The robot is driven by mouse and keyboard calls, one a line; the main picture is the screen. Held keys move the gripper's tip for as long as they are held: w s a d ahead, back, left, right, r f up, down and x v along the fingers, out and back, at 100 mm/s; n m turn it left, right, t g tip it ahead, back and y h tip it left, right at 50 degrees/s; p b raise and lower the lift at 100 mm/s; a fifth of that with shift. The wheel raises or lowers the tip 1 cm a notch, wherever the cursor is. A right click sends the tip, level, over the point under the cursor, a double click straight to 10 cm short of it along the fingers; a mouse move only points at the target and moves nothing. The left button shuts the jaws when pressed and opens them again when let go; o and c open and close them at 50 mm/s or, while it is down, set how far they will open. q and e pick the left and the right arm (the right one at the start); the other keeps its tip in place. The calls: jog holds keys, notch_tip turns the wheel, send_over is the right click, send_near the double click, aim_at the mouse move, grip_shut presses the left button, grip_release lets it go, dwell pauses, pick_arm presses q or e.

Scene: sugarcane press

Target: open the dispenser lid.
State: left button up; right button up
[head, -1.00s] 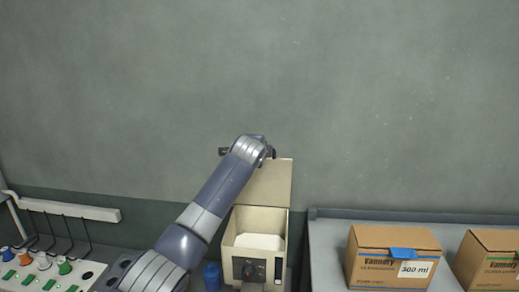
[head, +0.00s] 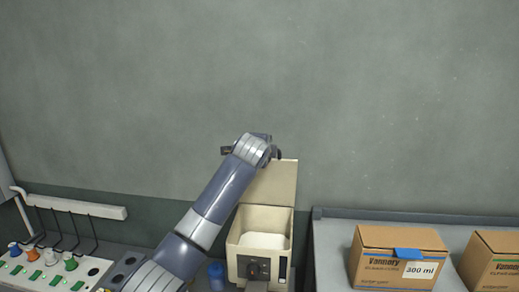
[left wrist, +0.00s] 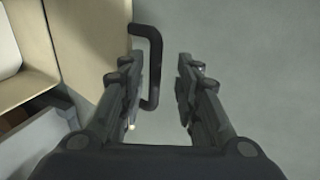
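The beige dispenser (head: 240,262) stands behind my left arm, with a white mass inside and a dark knob on its front. Its lid (head: 280,184) is open, standing about upright at the back; it also shows in the left wrist view (left wrist: 88,45). The lid's black handle (left wrist: 157,60) lies between the fingers of my left gripper (left wrist: 167,78), close to the left finger. The fingers are apart and not closed on it; contact with the left finger is unclear. In the head view my wrist hides most of this gripper. My right gripper is not in view.
Cardboard boxes (head: 378,262) stand on the grey surface to the right. A blue cylinder (head: 216,275) is left of the dispenser. A panel with coloured knobs (head: 45,272) is at the lower left. The grey wall rises close behind the lid.

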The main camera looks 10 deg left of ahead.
pick_arm(q)
jog(key=v, duration=0.9)
jog(key=shift+s+r, duration=0.1)
